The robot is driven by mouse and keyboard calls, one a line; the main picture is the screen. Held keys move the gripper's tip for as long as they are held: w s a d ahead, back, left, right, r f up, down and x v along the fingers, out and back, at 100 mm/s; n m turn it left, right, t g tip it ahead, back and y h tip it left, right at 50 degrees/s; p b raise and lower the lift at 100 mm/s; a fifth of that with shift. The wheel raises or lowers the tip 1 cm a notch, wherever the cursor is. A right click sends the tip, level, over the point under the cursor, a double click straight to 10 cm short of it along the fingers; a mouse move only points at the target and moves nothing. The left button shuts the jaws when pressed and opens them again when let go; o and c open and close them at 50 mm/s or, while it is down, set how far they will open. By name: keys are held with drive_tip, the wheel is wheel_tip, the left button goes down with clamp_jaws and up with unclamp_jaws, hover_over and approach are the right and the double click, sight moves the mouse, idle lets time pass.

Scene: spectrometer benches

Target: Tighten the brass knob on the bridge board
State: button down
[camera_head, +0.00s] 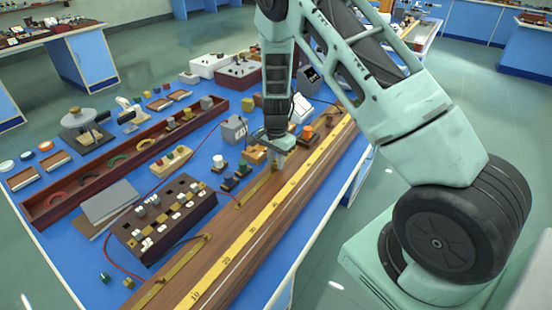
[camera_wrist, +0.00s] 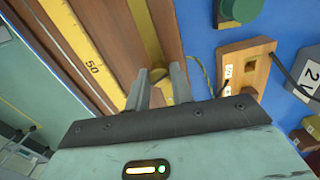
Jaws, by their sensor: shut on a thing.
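The bridge board (camera_head: 222,262) is a long brown wooden board with a yellow number scale (camera_head: 246,248) along it, lying on the blue bench. It also fills the upper left of the wrist view (camera_wrist: 103,40). Brass strips (camera_head: 187,258) run along its left side. My gripper (camera_head: 279,162) points down over the far part of the board. In the wrist view my gripper's two grey fingers (camera_wrist: 159,77) stand on either side of the brass knob (camera_wrist: 158,74), shut on it at the end of a brass strip (camera_wrist: 146,30). The fingers hide the knob's sides.
A small wooden block (camera_wrist: 246,68) and a grey box marked 2 (camera_wrist: 306,74) stand close to the right in the wrist view. A dark resistance box (camera_head: 165,222) and a long red-brown tray (camera_head: 92,182) lie left of the board. The bench edge is on the right.

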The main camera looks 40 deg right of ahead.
sight(276, 162)
drive_tip(key=shift+m+p, duration=0.5)
drive_tip(key=shift+m, duration=1.6)
drive_tip(key=c, duration=1.2)
unclamp_jaws()
drive_tip(key=shift+r, duration=0.1)
wheel_tip(276, 162, up, 17)
drive_tip(key=b, duration=0.1)
drive_tip(key=shift+r+b, duration=0.15)
drive_tip(key=shift+b, duration=0.25)
